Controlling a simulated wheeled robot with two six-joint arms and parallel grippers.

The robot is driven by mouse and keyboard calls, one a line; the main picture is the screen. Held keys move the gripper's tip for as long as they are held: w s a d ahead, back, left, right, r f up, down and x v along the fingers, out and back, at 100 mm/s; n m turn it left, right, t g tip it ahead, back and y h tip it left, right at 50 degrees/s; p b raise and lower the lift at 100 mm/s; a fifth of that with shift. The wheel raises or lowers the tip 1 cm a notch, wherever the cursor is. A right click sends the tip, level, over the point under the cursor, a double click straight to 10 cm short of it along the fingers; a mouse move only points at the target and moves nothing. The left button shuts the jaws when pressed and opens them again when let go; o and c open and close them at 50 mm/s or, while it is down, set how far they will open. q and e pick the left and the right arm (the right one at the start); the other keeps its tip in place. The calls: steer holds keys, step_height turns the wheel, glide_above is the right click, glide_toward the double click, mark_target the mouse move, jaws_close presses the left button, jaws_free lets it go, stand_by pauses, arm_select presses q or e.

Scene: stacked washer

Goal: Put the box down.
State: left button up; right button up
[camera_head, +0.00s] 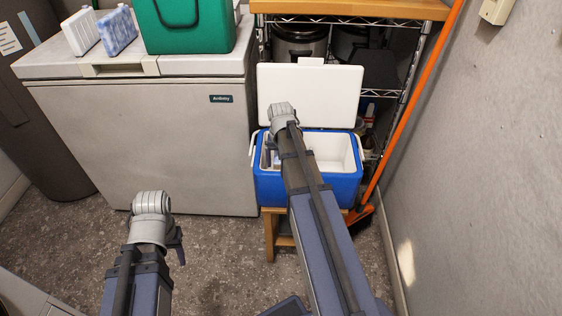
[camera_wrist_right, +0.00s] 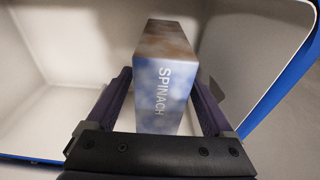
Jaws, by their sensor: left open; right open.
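The spinach box (camera_wrist_right: 165,85), blue-white with a brown top and the word SPINACH, stands inside the white-lined blue cooler (camera_head: 308,188) in the right wrist view. My right gripper (camera_wrist_right: 160,78) is open, with one finger on each side of the box and a gap showing beside it. In the head view my right arm reaches over the cooler's front edge, and its wrist hides much of the inside. My left gripper (camera_head: 177,246) is open and away from the cooler, over the floor in front of the freezer; its fingers show only partly.
The cooler's white lid (camera_head: 309,90) stands open behind it, and a wooden stool (camera_head: 283,238) holds it up. A chest freezer (camera_head: 150,140) stands left, with a green container (camera_head: 190,25) on top. An orange-handled broom (camera_head: 412,98) leans by the right wall.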

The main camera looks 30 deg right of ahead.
steer(key=shift+r, duration=0.1)
steer(key=r+p, duration=0.8)
steer(key=s+r+p, duration=0.1)
steer(key=r+p, duration=0.3)
steer(key=shift+s+a, duration=0.1)
steer(key=shift+a, duration=0.3)
